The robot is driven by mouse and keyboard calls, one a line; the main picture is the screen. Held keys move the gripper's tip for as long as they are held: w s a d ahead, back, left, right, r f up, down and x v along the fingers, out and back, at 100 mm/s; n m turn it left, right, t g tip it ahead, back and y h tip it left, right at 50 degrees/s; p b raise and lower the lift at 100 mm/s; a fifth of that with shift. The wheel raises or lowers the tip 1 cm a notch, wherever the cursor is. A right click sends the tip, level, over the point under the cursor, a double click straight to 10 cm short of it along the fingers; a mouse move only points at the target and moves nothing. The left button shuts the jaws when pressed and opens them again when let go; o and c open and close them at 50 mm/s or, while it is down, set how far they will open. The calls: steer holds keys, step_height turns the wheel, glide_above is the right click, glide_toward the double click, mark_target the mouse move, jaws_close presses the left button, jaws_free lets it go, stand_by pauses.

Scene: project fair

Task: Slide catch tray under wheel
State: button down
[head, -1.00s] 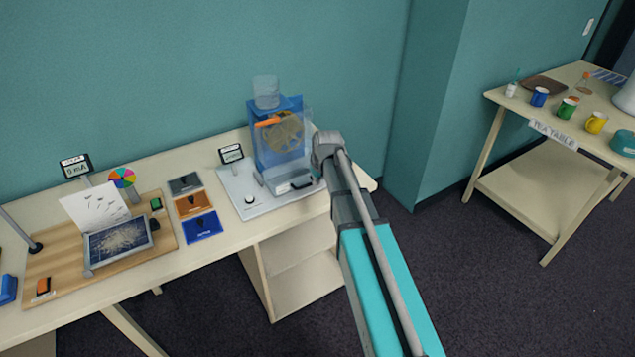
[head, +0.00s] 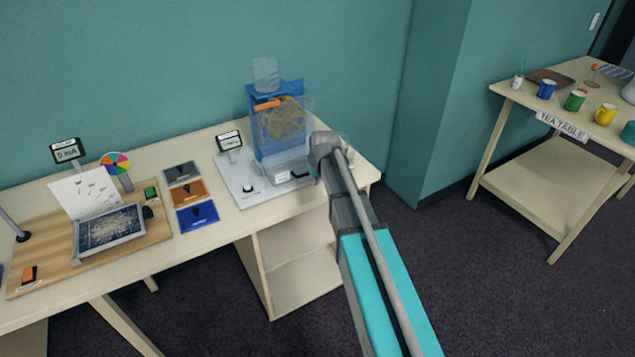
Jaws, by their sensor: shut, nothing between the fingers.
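The wheel (head: 284,118) is a tan disc inside a clear and blue housing with a clear tank on top, on the right part of the long bench. The catch tray (head: 292,168) is a low greyish tray at the foot of the housing, below the wheel. A small white label shows at its front. I cannot tell exactly how far under the wheel it sits. My gripper (head: 316,170) is just right of the tray's front, mostly hidden by my own wrist. It is shut and holds nothing. I cannot tell whether it touches the tray.
A grey base plate (head: 236,176) with a black knob and a small meter (head: 229,141) lies left of the housing. Three coloured cards (head: 191,195) and a wooden board (head: 50,277) with a solar panel are further left. A tea table (head: 524,168) stands right.

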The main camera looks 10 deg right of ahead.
mark_target(301, 166)
steer(key=shift+w+f+b, duration=0.15)
steer(key=shift+f+b, duration=0.15)
steer(key=shift+f, duration=0.25)
steer(key=shift+w+a+f, duration=0.1)
steer(key=shift+w+a, duration=0.05)
steer(key=shift+w, duration=0.15)
steer(key=shift+w+a, duration=0.25)
steer(key=shift+w, duration=0.6)
steer(key=shift+w+a, duration=0.25)
steer(key=shift+w, duration=0.55)
steer(key=shift+w, duration=0.1)
steer(key=w, duration=0.1)
steer(key=w+a, duration=0.1)
steer(key=w, duration=0.3)
steer(key=shift+a, duration=0.4)
